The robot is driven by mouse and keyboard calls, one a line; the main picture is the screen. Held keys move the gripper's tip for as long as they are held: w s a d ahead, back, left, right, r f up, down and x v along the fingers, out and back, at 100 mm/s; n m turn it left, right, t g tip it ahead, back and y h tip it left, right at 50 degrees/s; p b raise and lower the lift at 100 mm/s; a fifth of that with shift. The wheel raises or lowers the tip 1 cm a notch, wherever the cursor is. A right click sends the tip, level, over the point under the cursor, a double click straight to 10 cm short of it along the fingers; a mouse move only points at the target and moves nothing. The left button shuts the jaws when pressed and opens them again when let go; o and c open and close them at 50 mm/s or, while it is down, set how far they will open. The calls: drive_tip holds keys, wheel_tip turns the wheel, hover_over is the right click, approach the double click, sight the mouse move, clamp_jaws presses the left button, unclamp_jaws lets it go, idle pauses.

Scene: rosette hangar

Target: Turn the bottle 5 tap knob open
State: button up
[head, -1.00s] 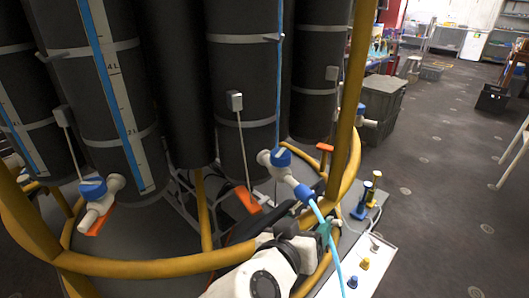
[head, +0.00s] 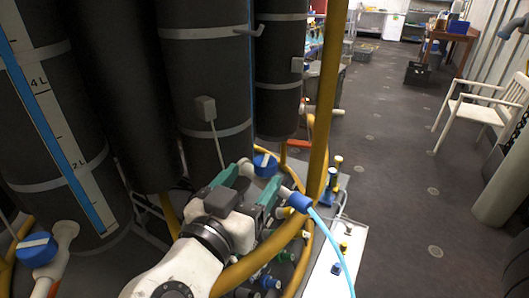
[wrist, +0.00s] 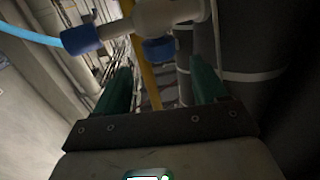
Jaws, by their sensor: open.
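A white tap with a blue knob (head: 265,165) sits low on a dark bottle (head: 203,60); no bottle number is readable. A blue hose fitting (head: 299,202) and a light blue hose (head: 333,240) run from its outlet. My gripper (head: 247,188) has green fingers and is open just in front of the tap, partly hiding its body. In the wrist view the blue knob (wrist: 158,50) appears beyond the gap between the open fingers (wrist: 160,85), with nothing between them. The white tap body (wrist: 165,14) is above the knob there.
A yellow rail (head: 328,100) rises just right of the tap and curves round below my gripper. Another blue-knobbed tap (head: 38,249) is at lower left. A white panel (head: 335,255) with small fittings stands at right. Open floor and a white chair (head: 485,110) lie further right.

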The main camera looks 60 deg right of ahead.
sight(270, 155)
drive_tip(key=d, duration=0.5)
drive_tip(key=w+d, duration=0.1)
drive_tip(key=d, duration=0.2)
drive_tip(key=shift+d+p, duration=0.3)
drive_tip(key=shift+d, duration=0.05)
drive_tip(key=c, duration=1)
drive_tip(key=shift+o, duration=0.2)
